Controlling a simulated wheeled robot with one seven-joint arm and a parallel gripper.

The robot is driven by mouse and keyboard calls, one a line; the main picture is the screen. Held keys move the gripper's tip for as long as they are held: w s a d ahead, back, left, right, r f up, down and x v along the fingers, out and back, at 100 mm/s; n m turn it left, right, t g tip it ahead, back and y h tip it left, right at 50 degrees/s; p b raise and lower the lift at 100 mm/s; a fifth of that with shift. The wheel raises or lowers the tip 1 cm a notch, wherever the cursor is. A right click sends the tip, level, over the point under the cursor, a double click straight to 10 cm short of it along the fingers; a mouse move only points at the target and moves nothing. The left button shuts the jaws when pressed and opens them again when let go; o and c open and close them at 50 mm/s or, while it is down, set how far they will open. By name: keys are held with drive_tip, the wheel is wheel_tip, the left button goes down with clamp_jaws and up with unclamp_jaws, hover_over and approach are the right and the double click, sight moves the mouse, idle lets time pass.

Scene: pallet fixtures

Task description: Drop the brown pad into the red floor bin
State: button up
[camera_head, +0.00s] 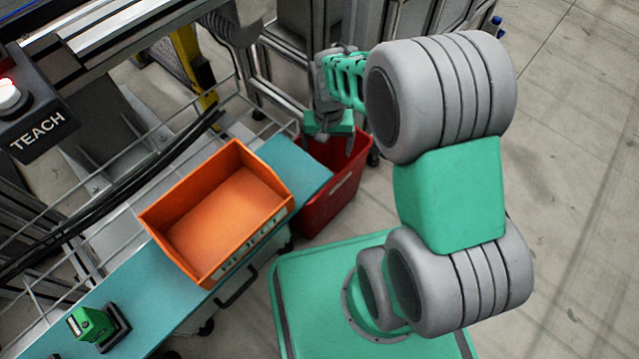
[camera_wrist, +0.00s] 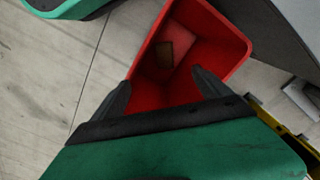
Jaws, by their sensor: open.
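The red floor bin (camera_head: 341,182) stands on the floor past the end of the teal bench, and it also shows in the wrist view (camera_wrist: 217,38). The brown pad (camera_wrist: 165,54) lies inside the bin, in the wrist view. It looks small and dark against the red inside. My gripper (camera_head: 329,140) is over the bin in the head view. In the wrist view my gripper (camera_wrist: 160,85) has its two dark fingers spread apart with nothing between them. The pad is hidden in the head view.
An orange reject tray (camera_head: 225,205) sits empty on the teal bench (camera_head: 125,290) left of the bin. A green device (camera_head: 92,324) stands on the bench's near end. A yellow post (camera_head: 192,65) and metal frames stand behind. Open floor lies to the right.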

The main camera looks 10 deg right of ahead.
drive_tip(key=shift+r, duration=0.1)
wheel_tip(320, 180, up, 8)
drive_tip(key=p, duration=0.3)
drive_tip(key=shift+f, duration=0.2)
drive_tip(key=shift+p, duration=0.3)
